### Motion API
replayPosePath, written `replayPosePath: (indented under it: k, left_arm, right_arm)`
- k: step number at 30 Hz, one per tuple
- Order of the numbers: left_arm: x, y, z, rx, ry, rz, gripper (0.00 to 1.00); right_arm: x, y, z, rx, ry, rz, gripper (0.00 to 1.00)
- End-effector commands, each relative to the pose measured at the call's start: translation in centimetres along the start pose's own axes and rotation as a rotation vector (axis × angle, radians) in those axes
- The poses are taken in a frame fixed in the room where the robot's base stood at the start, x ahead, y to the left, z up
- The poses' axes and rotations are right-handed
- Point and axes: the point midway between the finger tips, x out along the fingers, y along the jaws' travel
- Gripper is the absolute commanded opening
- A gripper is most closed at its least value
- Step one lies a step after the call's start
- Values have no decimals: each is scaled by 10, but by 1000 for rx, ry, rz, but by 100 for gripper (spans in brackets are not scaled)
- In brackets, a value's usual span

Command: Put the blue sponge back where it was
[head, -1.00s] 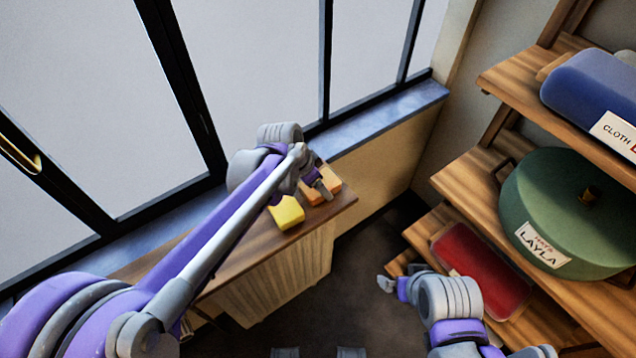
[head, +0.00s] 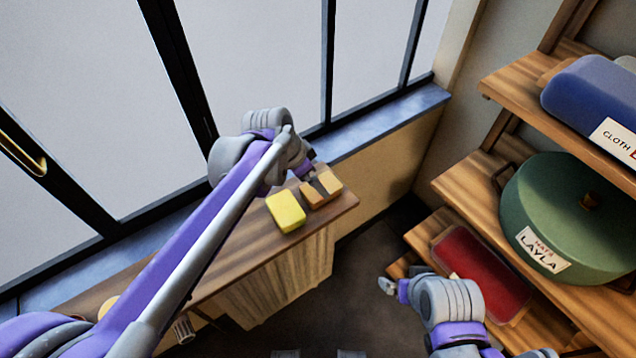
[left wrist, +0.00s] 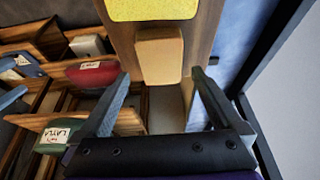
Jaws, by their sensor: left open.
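No blue sponge can be made out in either view. A yellow sponge (head: 286,212) lies on the wooden counter (head: 240,262); it also shows at the top of the left wrist view (left wrist: 150,9). Beside it lies a tan-orange block (head: 331,183), crossed by a dark strip in the head view. My left gripper (head: 311,177) is above the counter's far end by this block. In the left wrist view my left gripper (left wrist: 160,75) is open, the block (left wrist: 160,55) showing between its fingers; contact cannot be told. My right gripper (head: 388,285) hangs near the shelves, its jaws too small to read.
Shelves (head: 462,190) at right hold a blue cloth bundle (head: 585,88), a green round container (head: 545,225) labelled LAYLA and a red case (head: 480,272). Windows with a blue sill (head: 390,115) run behind the counter. Open floor (head: 365,255) lies between counter and shelves.

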Motion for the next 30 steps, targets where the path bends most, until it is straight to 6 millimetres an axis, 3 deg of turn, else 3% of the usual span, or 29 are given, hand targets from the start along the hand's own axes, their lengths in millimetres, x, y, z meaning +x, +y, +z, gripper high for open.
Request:
replayPosePath:
  k: [3, 10, 30]
  left_arm:
    - [-27, 0, 0, -2, 0, -1, 100]
    - [-56, 0, 0, -1, 1, 0, 100]
    - [-61, 0, 0, 0, 1, 0, 100]
  right_arm:
    - [-3, 0, -2, 0, 1, 0, 100]
    - [-5, 0, -4, 0, 2, 0, 100]
    - [-5, 0, -4, 0, 2, 0, 100]
